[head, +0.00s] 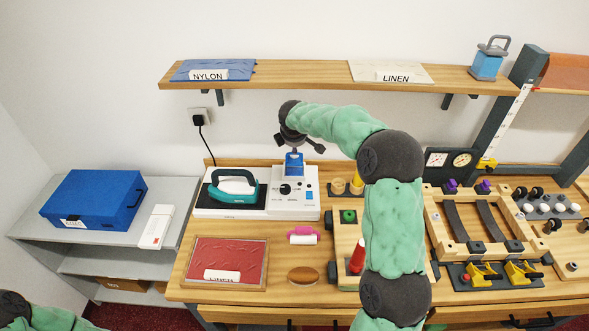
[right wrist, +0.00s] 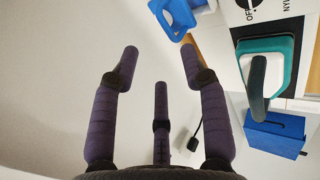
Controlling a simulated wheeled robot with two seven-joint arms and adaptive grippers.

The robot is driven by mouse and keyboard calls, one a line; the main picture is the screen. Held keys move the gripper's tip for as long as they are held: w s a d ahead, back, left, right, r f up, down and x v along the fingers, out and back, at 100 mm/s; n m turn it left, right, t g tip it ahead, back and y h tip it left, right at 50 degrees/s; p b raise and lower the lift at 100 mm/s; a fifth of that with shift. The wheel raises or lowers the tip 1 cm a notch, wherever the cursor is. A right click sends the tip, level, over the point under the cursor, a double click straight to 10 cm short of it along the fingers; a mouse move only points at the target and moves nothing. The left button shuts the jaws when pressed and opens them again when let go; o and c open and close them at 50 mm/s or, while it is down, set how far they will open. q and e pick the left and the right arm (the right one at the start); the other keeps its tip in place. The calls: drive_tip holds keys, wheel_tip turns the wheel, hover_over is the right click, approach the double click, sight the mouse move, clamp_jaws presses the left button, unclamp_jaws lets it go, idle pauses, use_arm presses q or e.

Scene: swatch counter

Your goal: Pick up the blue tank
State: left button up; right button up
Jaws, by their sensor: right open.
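The blue tank (head: 293,164) stands at the back of the white ironing station (head: 292,203), right of the teal iron (head: 232,186). In the right wrist view the tank (right wrist: 173,17) shows at the top edge, with a loop-shaped handle and partly cut off. My right gripper (head: 300,145) is open and empty, just above and behind the tank in the head view. Its spread fingers (right wrist: 160,62) show in the right wrist view, apart from the tank. My left gripper is out of view.
A wall shelf (head: 300,73) with nylon and linen swatches runs above. A plug with a cord (head: 200,118) is on the wall to the left. A blue case (head: 95,200) sits on the grey shelf unit. Wooden fixtures (head: 445,225) crowd the counter's right side.

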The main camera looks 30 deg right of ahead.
hover_over(298, 154)
drive_tip(key=s+a, duration=0.2)
wheel_tip(298, 154, down, 4)
drive_tip(key=shift+s+b+x, duration=0.1)
drive_tip(key=shift+b+x, duration=0.1)
drive_tip(key=shift+x, duration=1.2)
drive_tip(key=shift+s+b+x, duration=0.15)
drive_tip(key=shift+x, duration=1.25)
drive_tip(key=shift+d+f, duration=0.1)
clamp_jaws()
